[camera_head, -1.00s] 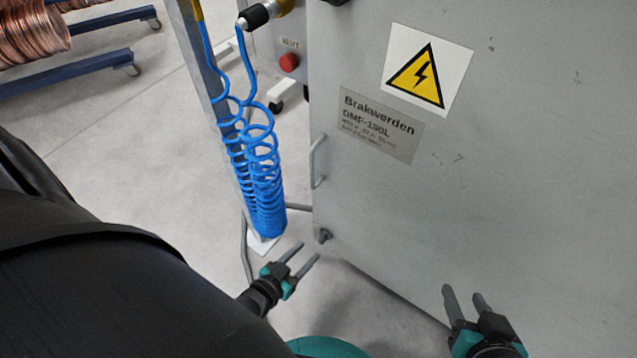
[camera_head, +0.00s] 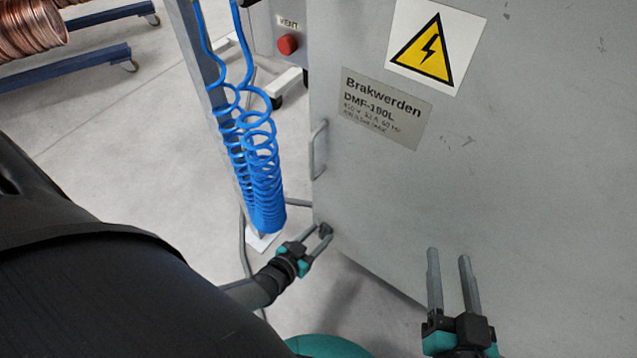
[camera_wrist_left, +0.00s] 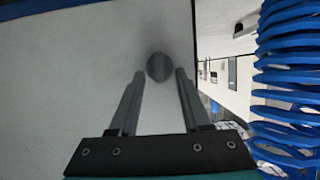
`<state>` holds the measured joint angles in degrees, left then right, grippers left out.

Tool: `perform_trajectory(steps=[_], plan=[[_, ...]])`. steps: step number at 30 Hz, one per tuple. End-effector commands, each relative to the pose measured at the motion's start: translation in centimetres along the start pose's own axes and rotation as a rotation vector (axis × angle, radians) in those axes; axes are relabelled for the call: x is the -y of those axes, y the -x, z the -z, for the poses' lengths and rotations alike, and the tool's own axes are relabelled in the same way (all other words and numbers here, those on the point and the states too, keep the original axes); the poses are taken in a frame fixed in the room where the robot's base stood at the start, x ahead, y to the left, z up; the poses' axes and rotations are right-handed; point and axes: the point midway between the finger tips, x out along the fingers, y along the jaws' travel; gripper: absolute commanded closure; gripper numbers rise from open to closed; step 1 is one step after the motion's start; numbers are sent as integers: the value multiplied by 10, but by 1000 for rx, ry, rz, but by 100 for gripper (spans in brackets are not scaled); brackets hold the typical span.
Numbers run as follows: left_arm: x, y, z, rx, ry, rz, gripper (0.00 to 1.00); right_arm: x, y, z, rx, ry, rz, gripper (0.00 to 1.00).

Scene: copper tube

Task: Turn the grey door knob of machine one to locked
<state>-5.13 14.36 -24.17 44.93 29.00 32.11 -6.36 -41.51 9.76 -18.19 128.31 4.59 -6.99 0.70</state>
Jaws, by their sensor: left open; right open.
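The grey door knob (camera_head: 325,230) sits low on the left edge of the grey machine door (camera_head: 500,170). In the left wrist view the round knob (camera_wrist_left: 160,67) shows a ridge across its face and lies between and just beyond my fingertips. My left gripper (camera_head: 318,235) is open, with its fingertips at the knob; I cannot tell whether they touch it. It also shows in the left wrist view (camera_wrist_left: 160,78). My right gripper (camera_head: 448,255) is open and empty in front of the lower door.
A door handle (camera_head: 318,150) is above the knob. A coiled blue hose (camera_head: 262,180) hangs on a post left of the door. A red button (camera_head: 288,44) is behind it. Copper coils (camera_head: 30,28) lie far left. The floor below the knob is clear.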

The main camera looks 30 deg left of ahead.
Motion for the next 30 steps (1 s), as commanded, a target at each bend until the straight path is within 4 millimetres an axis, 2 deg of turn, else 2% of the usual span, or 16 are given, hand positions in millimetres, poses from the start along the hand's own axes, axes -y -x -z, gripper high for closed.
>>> perform_trajectory(steps=[14, 27, 30], plan=[[0, -5, 0, 0, 0, 0, 52, 4, 2, 2, -44, -10, 8, 50], [0, -5, 0, 0, 0, 0, 100, 4, 2, 2, -42, -10, 8, 50], [0, -6, 1, 0, 0, 0, 100, 3, 2, 2, -41, -10, 8, 50]])
